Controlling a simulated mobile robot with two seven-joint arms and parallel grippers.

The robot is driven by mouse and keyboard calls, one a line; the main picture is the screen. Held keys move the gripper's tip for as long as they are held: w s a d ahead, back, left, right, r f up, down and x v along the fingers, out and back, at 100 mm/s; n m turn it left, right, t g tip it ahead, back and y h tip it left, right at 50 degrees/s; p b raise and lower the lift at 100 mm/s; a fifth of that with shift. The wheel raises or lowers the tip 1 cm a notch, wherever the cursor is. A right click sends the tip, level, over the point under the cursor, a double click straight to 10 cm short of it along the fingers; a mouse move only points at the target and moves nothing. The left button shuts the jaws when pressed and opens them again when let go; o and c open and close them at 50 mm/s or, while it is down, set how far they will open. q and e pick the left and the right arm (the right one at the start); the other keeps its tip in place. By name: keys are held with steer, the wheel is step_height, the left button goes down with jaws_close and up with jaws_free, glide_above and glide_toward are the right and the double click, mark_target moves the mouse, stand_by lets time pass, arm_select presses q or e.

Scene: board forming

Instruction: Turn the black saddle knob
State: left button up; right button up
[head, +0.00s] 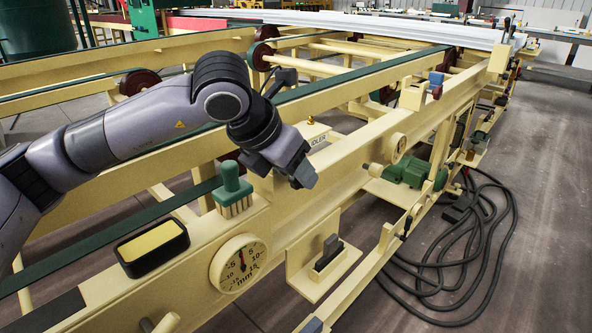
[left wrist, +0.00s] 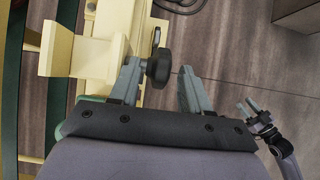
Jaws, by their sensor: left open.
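The black saddle knob (left wrist: 160,68) shows in the left wrist view as a dark disc on the side of a cream block (left wrist: 93,55). My left gripper (left wrist: 159,82) is open, with one grey finger on each side of the knob. The knob is nearer the left finger; I cannot tell whether they touch. In the head view my left gripper (head: 303,176) is over the cream rail, and the knob is hidden there. My right gripper (left wrist: 250,108) shows small at the right of the left wrist view, apart from the knob; its opening is unclear.
On the cream machine (head: 350,160) stand a dial marked mm (head: 239,263), a green brush (head: 233,190) and a black tray with a yellow pad (head: 152,246). A black stop (head: 328,254) is on a lower plate. Coiled hoses (head: 450,270) lie on the floor at right.

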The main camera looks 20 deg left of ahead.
arm_select(q)
steer(key=v, duration=0.6)
steer(key=w+g, duration=0.2)
steer(key=w+d+g+y, duration=0.1)
steer(key=w, duration=0.1)
steer(key=shift+g+p, duration=0.3)
steer(key=shift+w+d+r+g+y, duration=0.2)
steer(key=shift+w+g+y, duration=0.25)
steer(key=shift+g, duration=0.25)
steer(key=shift+w+d+r+g+y, duration=0.25)
steer(key=shift+w+d+r+g, duration=0.1)
steer(key=shift+g, duration=0.55)
steer(key=shift+s+f, duration=0.1)
steer(key=shift+f, duration=3.4)
